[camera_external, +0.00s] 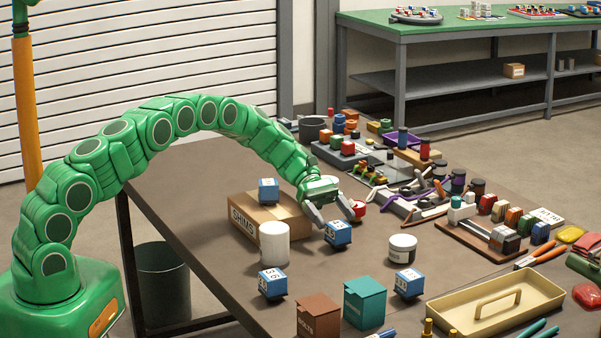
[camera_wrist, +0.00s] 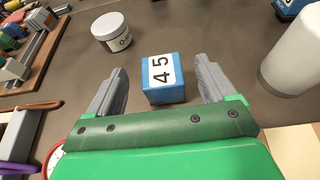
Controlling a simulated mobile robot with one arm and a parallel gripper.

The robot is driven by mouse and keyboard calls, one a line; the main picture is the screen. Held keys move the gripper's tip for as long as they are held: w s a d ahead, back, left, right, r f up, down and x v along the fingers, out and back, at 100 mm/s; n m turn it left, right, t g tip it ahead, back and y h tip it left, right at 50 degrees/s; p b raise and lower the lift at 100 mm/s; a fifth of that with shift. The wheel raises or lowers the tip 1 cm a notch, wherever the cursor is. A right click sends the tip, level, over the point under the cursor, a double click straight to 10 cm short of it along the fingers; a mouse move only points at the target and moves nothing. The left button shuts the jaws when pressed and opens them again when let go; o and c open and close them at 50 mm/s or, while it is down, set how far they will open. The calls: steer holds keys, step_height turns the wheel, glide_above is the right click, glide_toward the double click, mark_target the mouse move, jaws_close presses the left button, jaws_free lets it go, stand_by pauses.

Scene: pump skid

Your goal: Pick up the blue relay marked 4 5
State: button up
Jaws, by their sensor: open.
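The blue relay marked 4 5 (camera_wrist: 163,79) has a white label on top and sits between the two grey fingers of my gripper (camera_wrist: 158,88) in the wrist view. Gaps show between it and both fingers. In the external view the relay (camera_external: 338,234) stands on the brown table, just under and in front of my gripper (camera_external: 335,216). My gripper is open, with its fingers pointing down toward the table. Other blue relays with white labels stand nearby: one on the cardboard box (camera_external: 268,190), one at the front (camera_external: 272,283), one at the right (camera_external: 408,283).
A white cylinder (camera_external: 274,243) stands left of the relay and a labelled white jar (camera_external: 402,248) stands right. A cardboard box marked SHIMS (camera_external: 262,219) is behind left. A red round item (camera_external: 358,209) is close to my gripper. Teal (camera_external: 365,302) and brown (camera_external: 318,316) bins stand in front.

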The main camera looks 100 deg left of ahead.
mark_target(341, 226)
steer(key=x, duration=0.4)
steer(key=c, duration=1.1)
steer(key=shift+r, duration=0.15)
steer(key=shift+c, duration=0.2)
